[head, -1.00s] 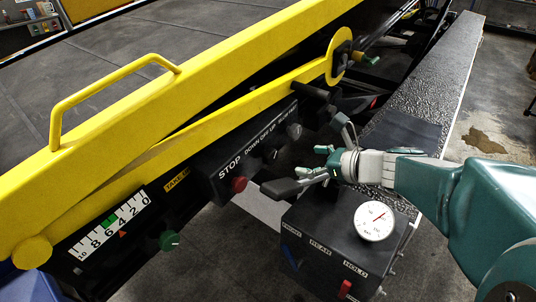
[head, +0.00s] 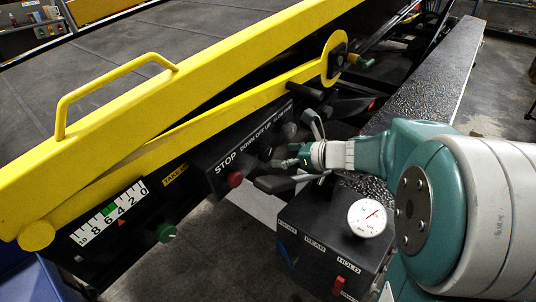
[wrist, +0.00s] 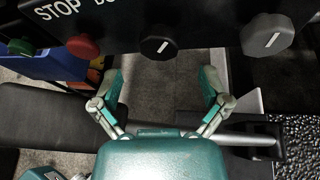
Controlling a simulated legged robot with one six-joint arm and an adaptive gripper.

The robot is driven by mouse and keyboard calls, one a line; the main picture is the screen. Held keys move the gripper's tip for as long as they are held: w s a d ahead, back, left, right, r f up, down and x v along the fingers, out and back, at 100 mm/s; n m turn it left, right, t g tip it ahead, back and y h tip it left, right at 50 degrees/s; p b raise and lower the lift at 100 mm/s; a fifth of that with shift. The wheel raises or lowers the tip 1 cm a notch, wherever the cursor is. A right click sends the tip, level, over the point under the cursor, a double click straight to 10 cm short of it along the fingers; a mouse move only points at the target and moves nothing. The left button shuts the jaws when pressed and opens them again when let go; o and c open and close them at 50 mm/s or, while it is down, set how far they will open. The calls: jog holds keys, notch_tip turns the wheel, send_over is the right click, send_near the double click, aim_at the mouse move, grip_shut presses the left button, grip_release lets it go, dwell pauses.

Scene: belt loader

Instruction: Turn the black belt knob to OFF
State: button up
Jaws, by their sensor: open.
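The dark control panel carries a round black knob with a white pointer line, seen in the wrist view (wrist: 160,43) and smaller in the head view (head: 265,153). The printing above the knobs reads DOWN OFF UP in part; I cannot tell which knob is the belt one. My gripper (wrist: 160,93) is open and empty, its two fingers spread below the smaller knob, apart from it. In the head view my gripper (head: 292,152) is close in front of the panel.
A red STOP button (wrist: 83,46) and a green knob (head: 166,233) are to the left. A black box with a white gauge (head: 367,218) and a red switch (head: 338,286) stands below my arm. A yellow rail (head: 180,85) runs above the panel.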

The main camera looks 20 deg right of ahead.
aim_at(269, 154)
jog(key=shift+x, duration=2.3)
jog(key=c, duration=1.1)
